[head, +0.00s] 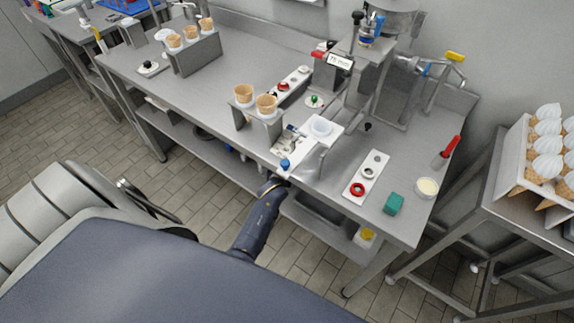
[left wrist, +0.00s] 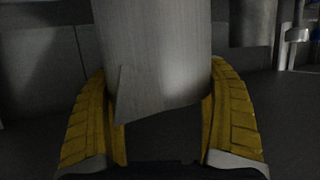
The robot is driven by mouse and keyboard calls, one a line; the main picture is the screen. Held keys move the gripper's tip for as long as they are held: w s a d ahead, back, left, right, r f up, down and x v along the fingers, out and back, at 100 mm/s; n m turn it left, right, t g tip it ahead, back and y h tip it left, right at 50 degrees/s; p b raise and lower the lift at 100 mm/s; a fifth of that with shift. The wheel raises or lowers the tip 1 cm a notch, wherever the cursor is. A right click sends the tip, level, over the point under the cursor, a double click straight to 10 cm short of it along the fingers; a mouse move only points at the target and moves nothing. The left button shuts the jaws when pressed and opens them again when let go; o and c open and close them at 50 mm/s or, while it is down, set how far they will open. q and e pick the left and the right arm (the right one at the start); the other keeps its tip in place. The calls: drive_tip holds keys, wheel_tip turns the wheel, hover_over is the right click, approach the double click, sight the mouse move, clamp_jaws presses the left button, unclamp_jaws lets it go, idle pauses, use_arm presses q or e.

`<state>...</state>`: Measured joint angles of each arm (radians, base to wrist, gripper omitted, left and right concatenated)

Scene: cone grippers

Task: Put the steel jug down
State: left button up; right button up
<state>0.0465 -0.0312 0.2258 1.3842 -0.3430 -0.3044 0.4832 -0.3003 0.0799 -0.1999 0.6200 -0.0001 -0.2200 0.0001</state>
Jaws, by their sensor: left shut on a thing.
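In the left wrist view a grey metal body, which I take to be the steel jug (left wrist: 155,55), stands between the two yellow fingers of my left gripper (left wrist: 162,125). The fingers are shut on it, one on each side. A pointed tab of metal shows on its near face. Its top is cut off by the picture edge. In the head view one dark arm of mine reaches up to the front edge of the steel counter (head: 215,93). Its fingers are hidden there, and I cannot make out the jug clearly. My right gripper is not in view.
Cones stand in a steel holder (head: 257,125) behind the arm's end. A white tray (head: 323,130), a strip with a red ring (head: 357,189), a green block (head: 393,204) and a bowl (head: 427,188) lie to the right. Bare counter lies between the two cone holders.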

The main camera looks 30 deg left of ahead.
use_arm(q)
drive_tip(key=shift+f, duration=1.05)
drive_tip(key=o, duration=1.5)
drive_tip(key=shift+f, duration=0.25)
drive_tip(key=shift+s+r, duration=0.15)
